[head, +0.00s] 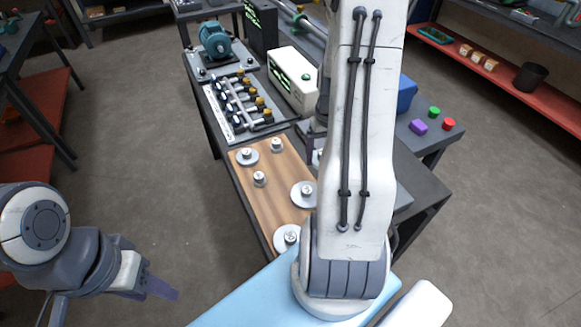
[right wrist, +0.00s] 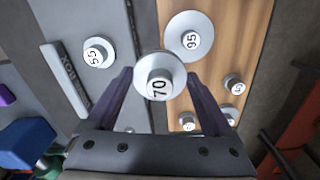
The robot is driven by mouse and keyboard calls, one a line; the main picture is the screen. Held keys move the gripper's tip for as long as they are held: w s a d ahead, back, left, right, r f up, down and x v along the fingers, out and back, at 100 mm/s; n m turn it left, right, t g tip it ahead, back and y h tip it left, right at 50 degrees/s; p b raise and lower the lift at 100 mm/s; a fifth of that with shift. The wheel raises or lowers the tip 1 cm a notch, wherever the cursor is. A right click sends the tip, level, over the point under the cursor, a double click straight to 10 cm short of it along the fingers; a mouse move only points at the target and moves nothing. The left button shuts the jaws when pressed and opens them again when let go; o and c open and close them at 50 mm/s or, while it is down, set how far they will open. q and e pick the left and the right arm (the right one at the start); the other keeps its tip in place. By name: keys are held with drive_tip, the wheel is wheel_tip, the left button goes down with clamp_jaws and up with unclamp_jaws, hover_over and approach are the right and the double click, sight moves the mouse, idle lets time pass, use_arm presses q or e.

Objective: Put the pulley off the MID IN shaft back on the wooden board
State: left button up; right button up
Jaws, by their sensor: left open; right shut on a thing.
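In the right wrist view my right gripper (right wrist: 159,80) is shut on a pale round pulley marked 70 (right wrist: 158,89). It holds the pulley over the near-side strip between a grey plate and the wooden board (right wrist: 208,70); the height above it is unclear. In the head view the wooden board (head: 270,205) bears several pulleys, and my right arm hides the right gripper and its pulley. A large pulley marked 95 (right wrist: 190,40) lies on the board close to the held one. My left gripper (head: 150,285) is open and empty at the lower left, away from the table. No MID IN label is readable.
A pulley marked 55 (right wrist: 97,52) sits on the grey plate beside the board. Smaller pulleys (right wrist: 234,85) stand on the board. Behind it in the head view are a rack of shafts (head: 240,100), a teal motor (head: 214,40) and a pale box (head: 293,80).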

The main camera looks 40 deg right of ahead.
drive_tip(key=p, duration=0.2)
hover_over(290, 171)
wheel_tip(290, 171, down, 6)
drive_tip(key=shift+d+f, duration=0.1)
wheel_tip(290, 171, down, 3)
drive_tip(key=shift+s+f+p, duration=0.1)
drive_tip(key=shift+p, duration=0.6)
drive_tip(key=shift+f, duration=0.4)
drive_tip(key=shift+f, duration=0.1)
